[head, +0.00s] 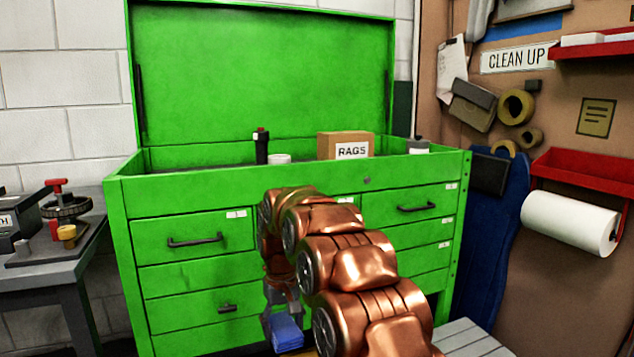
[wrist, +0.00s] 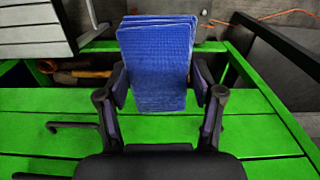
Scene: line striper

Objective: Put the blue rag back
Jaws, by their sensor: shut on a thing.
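The blue rag (head: 286,333) is a folded, layered stack low in front of the green tool chest. It also shows in the wrist view (wrist: 158,60). My gripper (head: 281,312) points down and is shut on the rag, with one finger on each side of it in the wrist view (wrist: 162,92). A brown cardboard box labelled RAGS (head: 345,146) stands in the open top of the green tool chest (head: 190,190). The inside of the box cannot be seen.
The chest's green lid (head: 262,70) is raised. A black bottle with a red part (head: 261,146) stands left of the box. A bench with a vise-like tool (head: 68,212) is at left. A slatted grey surface (head: 468,340) is at lower right.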

